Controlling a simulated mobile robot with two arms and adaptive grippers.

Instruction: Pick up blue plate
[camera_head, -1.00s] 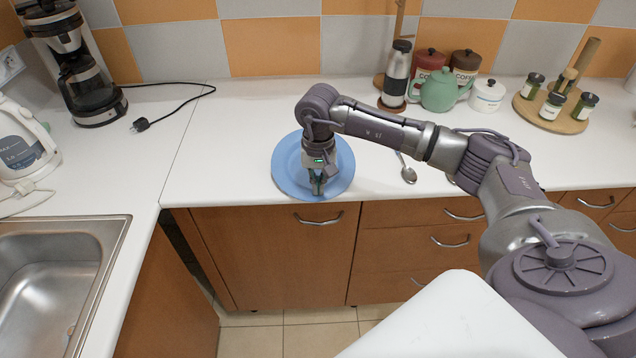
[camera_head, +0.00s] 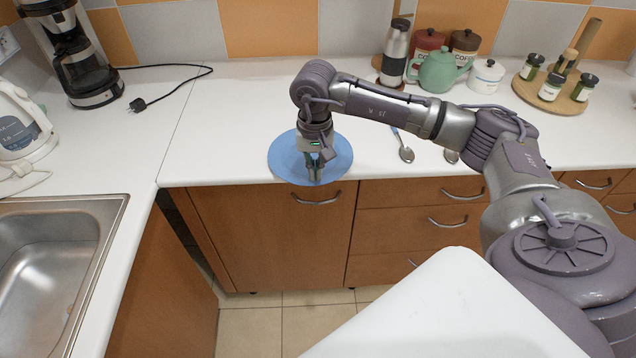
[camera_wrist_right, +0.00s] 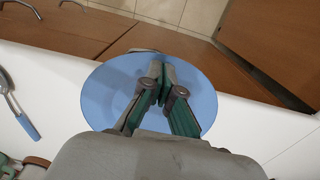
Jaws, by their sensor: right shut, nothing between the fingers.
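The blue plate (camera_head: 283,160) lies at the front edge of the white counter in the head view. It also shows in the right wrist view (camera_wrist_right: 100,95), under the gripper. My right gripper (camera_head: 315,178) points down over the front part of the plate, near its front rim. In the wrist view its green-padded fingers (camera_wrist_right: 161,80) are together with nothing between them. Whether the fingertips touch the plate I cannot tell. My left gripper is not in view.
Spoons (camera_head: 405,152) lie right of the plate. A green teapot (camera_head: 438,72), coffee canisters (camera_head: 464,52) and a round board with jars (camera_head: 577,103) stand behind. A sink (camera_head: 45,262) is at left. The counter left of the plate is clear.

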